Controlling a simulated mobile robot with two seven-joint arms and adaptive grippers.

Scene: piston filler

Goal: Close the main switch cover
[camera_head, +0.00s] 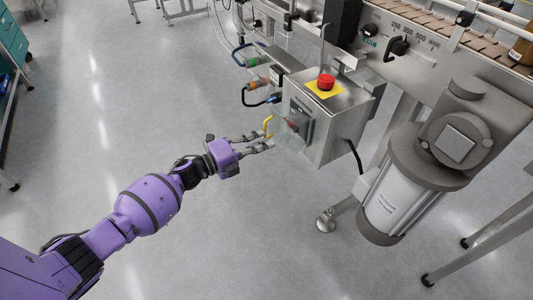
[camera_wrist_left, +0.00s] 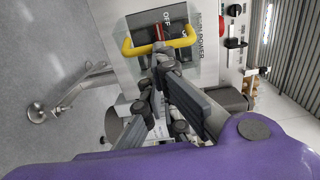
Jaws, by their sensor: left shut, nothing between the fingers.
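The main switch cover (camera_head: 286,137) is a clear panel on the left face of a steel control box (camera_head: 337,132). It appears to stand out from that face; its exact angle is hard to tell. Its yellow handle (camera_head: 268,126) also shows in the left wrist view (camera_wrist_left: 128,47). Behind it there are a dark switch panel marked OFF and the words MAIN POWER (camera_wrist_left: 201,38). My left gripper (camera_head: 272,141) is shut and empty, with its fingertips (camera_wrist_left: 160,60) close to the handle; I cannot tell if they touch it. My right gripper is not in view.
A red button (camera_head: 326,81) on a yellow plate sits on top of the box. Hoses and fittings (camera_head: 257,87) lie behind the gripper. A large motor-like cylinder (camera_head: 398,200) stands right of the box. The floor left of the box is clear.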

